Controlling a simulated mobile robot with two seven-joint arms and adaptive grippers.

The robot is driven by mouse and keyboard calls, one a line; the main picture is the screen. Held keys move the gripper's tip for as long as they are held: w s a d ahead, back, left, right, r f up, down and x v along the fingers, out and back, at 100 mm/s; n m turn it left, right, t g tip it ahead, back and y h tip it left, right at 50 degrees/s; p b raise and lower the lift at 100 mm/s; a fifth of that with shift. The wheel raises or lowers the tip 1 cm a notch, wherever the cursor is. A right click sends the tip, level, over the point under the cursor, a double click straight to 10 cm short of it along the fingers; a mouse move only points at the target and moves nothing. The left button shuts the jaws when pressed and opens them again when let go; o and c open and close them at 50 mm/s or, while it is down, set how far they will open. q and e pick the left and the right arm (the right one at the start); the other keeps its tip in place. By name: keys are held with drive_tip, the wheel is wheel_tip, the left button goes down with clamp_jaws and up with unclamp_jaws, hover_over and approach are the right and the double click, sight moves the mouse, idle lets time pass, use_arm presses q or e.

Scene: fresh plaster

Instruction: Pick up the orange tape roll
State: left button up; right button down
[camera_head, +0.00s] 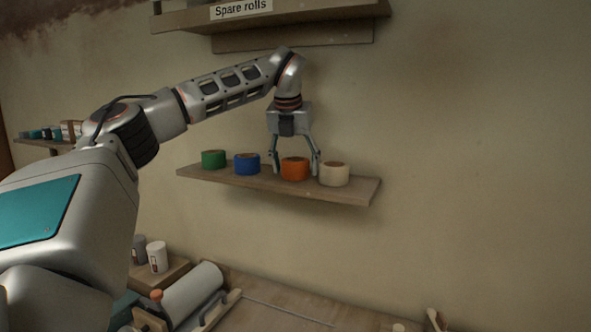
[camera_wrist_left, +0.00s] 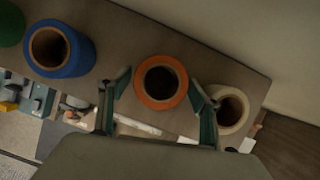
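The orange tape roll (camera_head: 294,169) sits on a wooden wall shelf (camera_head: 345,194), between a blue roll (camera_head: 247,163) and a cream roll (camera_head: 334,174). A green roll (camera_head: 214,159) stands at the shelf's left end. My left gripper (camera_head: 296,170) is open and points down, with one finger on each side of the orange roll. In the left wrist view the orange roll (camera_wrist_left: 161,82) lies between the spread fingertips (camera_wrist_left: 160,84), with a small gap visible at its left side. The right finger is close to both the orange and cream rolls. My right gripper is not in view.
An upper shelf (camera_head: 292,36) labelled "Spare rolls" hangs above my left wrist. Below is a bench (camera_head: 290,304) with a large pale roll (camera_head: 192,292) and white containers (camera_head: 158,257). The wall to the right is clear.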

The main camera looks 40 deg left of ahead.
use_arm(q)
drive_tip(key=c, duration=0.7)
drive_tip(key=shift+c, duration=0.2)
drive_tip(key=shift+r, duration=0.1)
